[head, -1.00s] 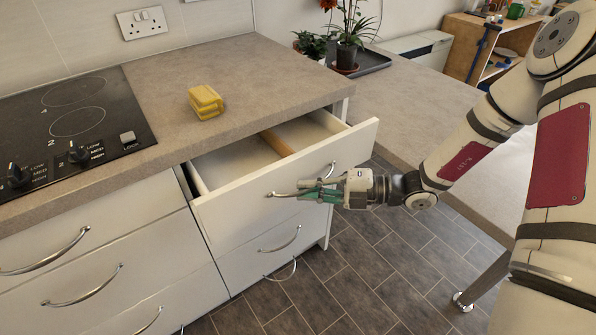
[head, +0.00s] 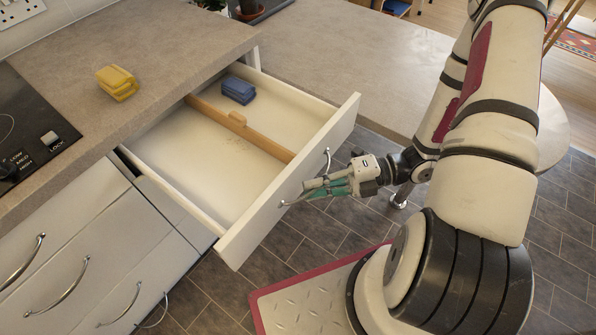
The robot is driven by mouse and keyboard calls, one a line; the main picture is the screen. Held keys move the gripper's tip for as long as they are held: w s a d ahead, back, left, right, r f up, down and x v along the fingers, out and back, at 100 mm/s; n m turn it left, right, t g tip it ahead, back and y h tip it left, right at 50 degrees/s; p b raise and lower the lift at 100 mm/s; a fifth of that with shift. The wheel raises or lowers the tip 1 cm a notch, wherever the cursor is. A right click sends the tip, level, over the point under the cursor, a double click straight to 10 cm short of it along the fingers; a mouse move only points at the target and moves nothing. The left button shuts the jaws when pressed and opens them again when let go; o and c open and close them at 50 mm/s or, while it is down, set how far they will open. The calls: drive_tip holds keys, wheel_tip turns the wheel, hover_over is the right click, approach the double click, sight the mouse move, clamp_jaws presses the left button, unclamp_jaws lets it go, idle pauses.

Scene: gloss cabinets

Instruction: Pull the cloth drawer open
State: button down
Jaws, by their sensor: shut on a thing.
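The white drawer (head: 338,118) stands well out from the cabinet below the worktop in the head view. A wooden divider (head: 262,143) splits its inside. A folded blue cloth (head: 238,89) lies in the compartment at the back right; the compartment nearer the left is empty. The drawer's curved metal handle (head: 327,160) is on its front. My gripper (head: 312,190), with green fingers, is at the handle and shut on it. The exact grip is partly hidden by the fingers.
Closed drawers with curved handles (head: 60,280) are at lower left. A grey table surface (head: 350,50) extends behind the drawer.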

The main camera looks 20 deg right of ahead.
drive_tip(key=shift+s+d, duration=0.55)
drive_tip(key=shift+s, duration=0.1)
drive_tip(key=c, duration=1.7)
unclamp_jaws()
drive_tip(key=v, duration=1.2)
